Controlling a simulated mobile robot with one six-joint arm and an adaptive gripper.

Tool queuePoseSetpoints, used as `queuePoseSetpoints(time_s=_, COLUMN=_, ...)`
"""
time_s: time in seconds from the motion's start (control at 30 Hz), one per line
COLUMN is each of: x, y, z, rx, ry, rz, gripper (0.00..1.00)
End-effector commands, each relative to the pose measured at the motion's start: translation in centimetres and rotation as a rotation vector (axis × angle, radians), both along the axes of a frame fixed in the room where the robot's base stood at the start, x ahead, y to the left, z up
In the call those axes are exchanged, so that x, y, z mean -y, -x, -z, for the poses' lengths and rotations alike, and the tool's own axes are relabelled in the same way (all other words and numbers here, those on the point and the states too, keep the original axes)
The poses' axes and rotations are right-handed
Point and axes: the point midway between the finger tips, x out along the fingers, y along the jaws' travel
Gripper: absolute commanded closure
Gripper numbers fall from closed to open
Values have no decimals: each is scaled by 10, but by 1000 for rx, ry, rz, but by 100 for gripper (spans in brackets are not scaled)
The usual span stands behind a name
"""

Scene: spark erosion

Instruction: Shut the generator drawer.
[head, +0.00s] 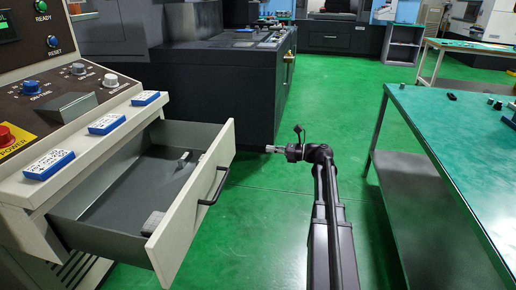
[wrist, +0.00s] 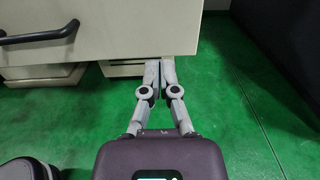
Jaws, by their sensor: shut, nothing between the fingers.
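The generator drawer (head: 190,205) stands pulled far out of the cream generator cabinet (head: 25,190) at the left of the head view. Its cream front has a black bar handle (head: 215,186). In the wrist view the drawer front (wrist: 95,32) fills the upper left, with the handle (wrist: 38,34) at far left. My gripper (head: 268,149) is shut and empty, to the right of the drawer front in the head view. In the wrist view its fingertips (wrist: 160,64) appear just below the front's lower right corner. I cannot tell whether they touch it.
Inside the drawer lie a grey block (head: 153,223) and a small metal piece (head: 184,159). Blue-and-white boxes (head: 107,123) sit on the cabinet ledge above. A dark machine (head: 220,85) stands behind. A green-topped table (head: 455,135) is at right, with clear green floor (head: 270,220) between.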

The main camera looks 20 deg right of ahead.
Motion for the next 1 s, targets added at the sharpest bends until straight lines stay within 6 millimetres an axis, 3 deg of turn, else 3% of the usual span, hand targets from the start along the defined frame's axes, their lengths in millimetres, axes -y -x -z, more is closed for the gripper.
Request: queuePoseSetpoints(time_s=1.0, x=-103, y=-75, z=0, rx=0, ry=0, rz=-4, gripper=100)
